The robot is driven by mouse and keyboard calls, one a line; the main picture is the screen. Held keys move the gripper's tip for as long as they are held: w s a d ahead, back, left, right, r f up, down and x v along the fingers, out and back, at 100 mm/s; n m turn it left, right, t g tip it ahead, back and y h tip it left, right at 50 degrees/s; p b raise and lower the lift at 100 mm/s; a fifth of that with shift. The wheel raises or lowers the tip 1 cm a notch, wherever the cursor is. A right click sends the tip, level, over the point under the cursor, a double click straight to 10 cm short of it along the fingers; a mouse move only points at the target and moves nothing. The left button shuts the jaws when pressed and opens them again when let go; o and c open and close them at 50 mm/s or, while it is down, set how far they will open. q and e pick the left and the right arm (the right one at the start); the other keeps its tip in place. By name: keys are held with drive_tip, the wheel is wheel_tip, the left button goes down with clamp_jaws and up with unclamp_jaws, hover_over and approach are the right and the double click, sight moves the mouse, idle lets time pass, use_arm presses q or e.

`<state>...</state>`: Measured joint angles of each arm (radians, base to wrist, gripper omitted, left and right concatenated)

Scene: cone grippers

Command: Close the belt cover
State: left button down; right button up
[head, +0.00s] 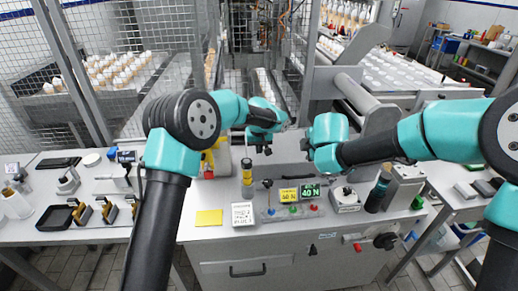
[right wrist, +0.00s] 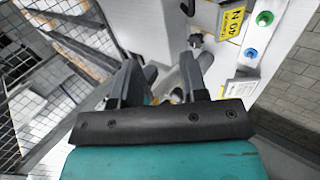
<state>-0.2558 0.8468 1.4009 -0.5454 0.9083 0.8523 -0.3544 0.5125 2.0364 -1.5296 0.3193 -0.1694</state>
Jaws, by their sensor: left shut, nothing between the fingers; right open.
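A pale grey panel (head: 286,160) lies behind and between my two grippers on the machine in the head view. It looks like the belt cover, but the arms hide much of it and I cannot tell how far open it stands. My left gripper (head: 264,150) is shut and empty in front of the panel's left part. My right gripper (head: 306,150) is just to its right, pointing left; in the right wrist view its two dark fingers (right wrist: 161,85) are spread apart with nothing clearly held between them. I cannot tell whether either gripper touches the panel.
Below the grippers are yellow and green displays (head: 310,191) and coloured buttons. Wire mesh cages (head: 110,40) rise behind. A red-handled dial sits on the front.

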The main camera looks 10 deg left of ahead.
drive_tip(key=m+g, duration=0.6)
drive_tip(key=m, duration=0.3)
approach(331, 223)
drive_tip(key=s+a+f, duration=0.2)
drive_tip(key=a+f, duration=0.1)
drive_tip(key=f, duration=0.2)
drive_tip(key=s+d+f+m+y, duration=0.1)
drive_tip(key=s+d+f+m, duration=0.3)
drive_tip(key=s+f+m, duration=0.3)
drive_tip(key=s+d+f+m, duration=0.4)
drive_tip(key=s+f+m, duration=0.2)
drive_tip(key=s, duration=0.6)
wheel_tip(331, 223, down, 2)
drive_tip(key=shift+s+f+m+g+y, duration=0.2)
drive_tip(key=shift+s+m+g+y, duration=0.1)
drive_tip(key=shift+s+m+y, duration=0.1)
use_arm(q)
drive_tip(key=shift+s+f, duration=0.15)
drive_tip(key=shift+f, duration=0.4)
